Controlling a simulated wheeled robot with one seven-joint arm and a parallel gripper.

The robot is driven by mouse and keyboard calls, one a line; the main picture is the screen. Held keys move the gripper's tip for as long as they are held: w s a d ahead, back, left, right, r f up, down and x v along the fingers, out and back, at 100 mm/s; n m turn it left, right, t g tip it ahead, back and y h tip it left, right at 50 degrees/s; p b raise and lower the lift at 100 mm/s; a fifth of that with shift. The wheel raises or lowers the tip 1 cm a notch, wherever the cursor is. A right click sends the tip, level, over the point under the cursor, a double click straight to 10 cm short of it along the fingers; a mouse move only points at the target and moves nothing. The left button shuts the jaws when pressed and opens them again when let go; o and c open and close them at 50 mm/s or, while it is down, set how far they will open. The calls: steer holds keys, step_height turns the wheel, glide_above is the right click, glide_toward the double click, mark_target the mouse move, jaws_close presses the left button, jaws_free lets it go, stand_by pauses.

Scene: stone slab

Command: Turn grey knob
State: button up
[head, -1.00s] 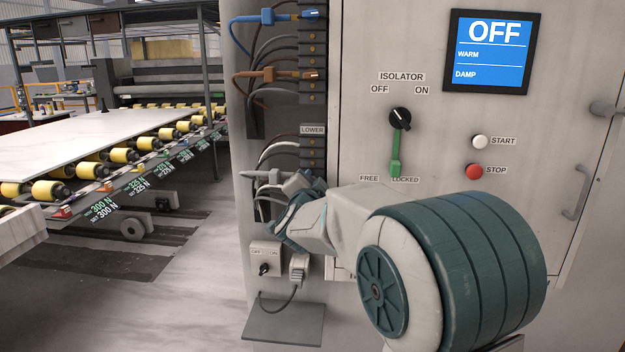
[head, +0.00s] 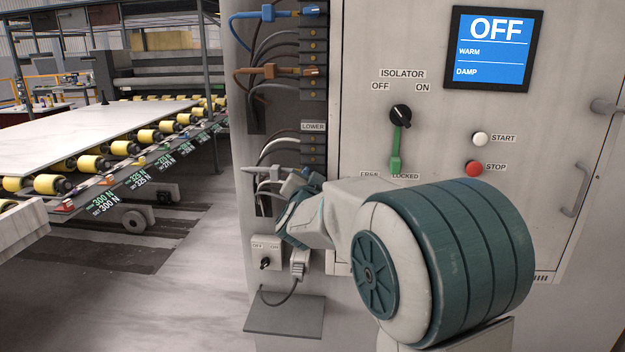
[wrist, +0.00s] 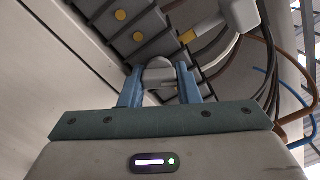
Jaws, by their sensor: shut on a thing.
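My gripper (wrist: 160,82) is shut on a grey, rounded knob-like piece (wrist: 158,72), which sits between its two blue fingers in the wrist view. In the head view my gripper (head: 298,190) is at the lower end of the dark terminal strip, left of the cabinet door. My own wrist hides most of the held piece there. A grey tapered piece (head: 262,173) sticks out left of the fingers; I cannot tell whether it is part of the held piece.
The screen (head: 492,48) reads OFF, WARM, DAMP. The black isolator knob (head: 400,113) with a green lever (head: 396,150), white start button (head: 480,139) and red stop button (head: 473,168) are on the door. Cables (head: 270,148) hang close to my gripper. A grey shelf (head: 285,316) juts out below.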

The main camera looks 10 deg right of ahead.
steer(key=o, duration=0.7)
steer(key=b+v, duration=0.1)
steer(key=v, duration=1.3)
steer(key=s+a+f+n+g+y+p, duration=0.2)
steer(key=s+a+f+n+g+y, duration=0.1)
steer(key=s+f+n+g+y, duration=0.45)
steer(key=s+d+f+g, duration=0.2)
steer(key=s, duration=0.3)
steer(key=s+d+f+n+g+h+p, duration=0.1)
steer(key=s+d+f+g, duration=0.1)
steer(key=s, duration=0.4)
steer(key=s+d+f+n+g+h, duration=0.1)
steer(key=s+d+f+g, duration=0.1)
steer(key=s, duration=0.3)
steer(key=shift+s+d+f+g, duration=0.2)
steer(key=shift+d+f+g, duration=0.2)
steer(key=shift+g, duration=0.05)
